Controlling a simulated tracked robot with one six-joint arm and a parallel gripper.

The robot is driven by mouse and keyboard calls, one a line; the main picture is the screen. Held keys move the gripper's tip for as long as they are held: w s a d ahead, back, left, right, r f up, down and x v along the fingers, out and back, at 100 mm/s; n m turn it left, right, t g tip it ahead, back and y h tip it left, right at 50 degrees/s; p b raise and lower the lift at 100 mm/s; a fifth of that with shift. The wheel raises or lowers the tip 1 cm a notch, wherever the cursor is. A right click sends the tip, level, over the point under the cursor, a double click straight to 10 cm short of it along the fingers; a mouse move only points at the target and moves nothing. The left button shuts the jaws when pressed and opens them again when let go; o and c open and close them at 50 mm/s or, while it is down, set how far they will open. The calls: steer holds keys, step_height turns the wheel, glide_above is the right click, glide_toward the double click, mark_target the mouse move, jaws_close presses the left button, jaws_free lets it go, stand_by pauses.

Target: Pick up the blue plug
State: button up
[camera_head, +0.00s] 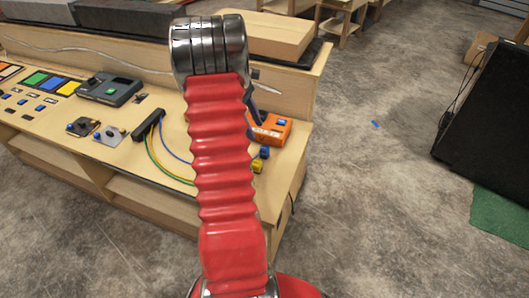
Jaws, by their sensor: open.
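A small blue plug (264,152) is on the right part of the wooden console table, just right of my red arm. A yellow plug (257,167) lies just in front of it. Blue, green and yellow cables run from a black strip (148,124) toward my arm and pass out of sight behind it. The arm stands upright across the middle of the picture. My gripper does not show clearly; the arm hides that area. A dark slanted part shows beside the arm, above the orange box; I cannot tell what it belongs to.
An orange box (272,130) with a blue button stands behind the plugs. A dark grey device (110,88), colored panels and small connectors lie left on the table (38,130). A blue piece (376,124) is on the floor, which is mostly clear at right. A black panel (488,122) stands at far right.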

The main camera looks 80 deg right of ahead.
mark_target(264, 148)
steer(key=shift+x, duration=3.1)
steer(key=shift+f, duration=0.1)
steer(key=shift+x, duration=2.5)
steer(key=shift+s+a, duration=0.1)
steer(key=shift+a, duration=0.05)
steer(key=shift+c, duration=0.3)
steer(key=c, duration=1.1)
